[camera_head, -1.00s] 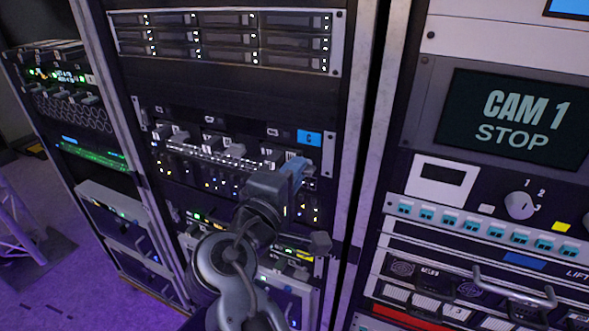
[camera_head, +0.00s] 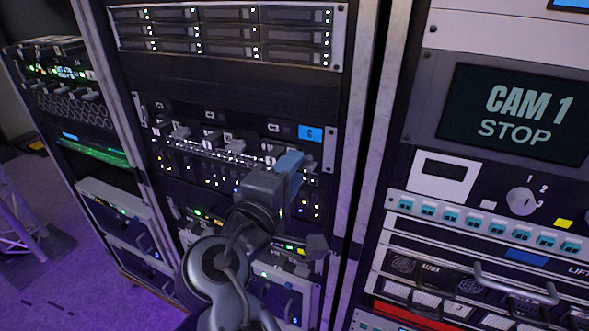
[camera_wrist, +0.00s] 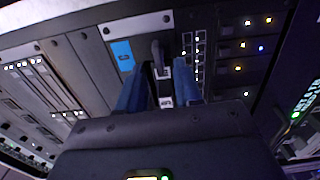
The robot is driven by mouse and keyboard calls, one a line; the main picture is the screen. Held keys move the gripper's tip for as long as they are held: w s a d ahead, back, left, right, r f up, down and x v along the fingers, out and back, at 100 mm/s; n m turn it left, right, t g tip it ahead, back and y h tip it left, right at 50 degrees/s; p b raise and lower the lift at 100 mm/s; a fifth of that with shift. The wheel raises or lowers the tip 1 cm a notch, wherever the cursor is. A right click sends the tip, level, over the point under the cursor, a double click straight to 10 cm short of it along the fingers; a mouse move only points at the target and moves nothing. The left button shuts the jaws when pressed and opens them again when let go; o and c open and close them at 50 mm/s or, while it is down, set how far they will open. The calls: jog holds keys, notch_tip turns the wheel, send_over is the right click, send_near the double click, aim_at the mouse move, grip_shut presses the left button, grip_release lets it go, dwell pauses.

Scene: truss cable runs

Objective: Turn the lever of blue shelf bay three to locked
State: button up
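The shelf with the blue C label (camera_head: 310,134) is in the middle rack, with bays marked C1, C2 and C3. Grey levers show at the first bay (camera_head: 180,130) and second bay (camera_head: 235,145). The bay three lever is hidden behind my gripper (camera_head: 290,162) in the head view. In the wrist view, a dark grey lever (camera_wrist: 158,52) stands between the tips of the blue fingers of my gripper (camera_wrist: 162,68), near the blue label (camera_wrist: 122,55). The fingers are apart, with a gap around the lever; whether either touches it is unclear.
Drive units (camera_head: 225,38) sit above the shelf. A rack with a CAM 1 STOP screen (camera_head: 518,115) stands to the right, behind a vertical rack post (camera_head: 365,120). Another rack (camera_head: 75,105) and a truss stand (camera_head: 20,225) are at left.

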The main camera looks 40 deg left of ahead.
jog(key=b+v, duration=0.1)
jog(key=v, duration=0.5)
jog(key=shift+s, duration=0.15)
jog(key=shift+d, duration=0.1)
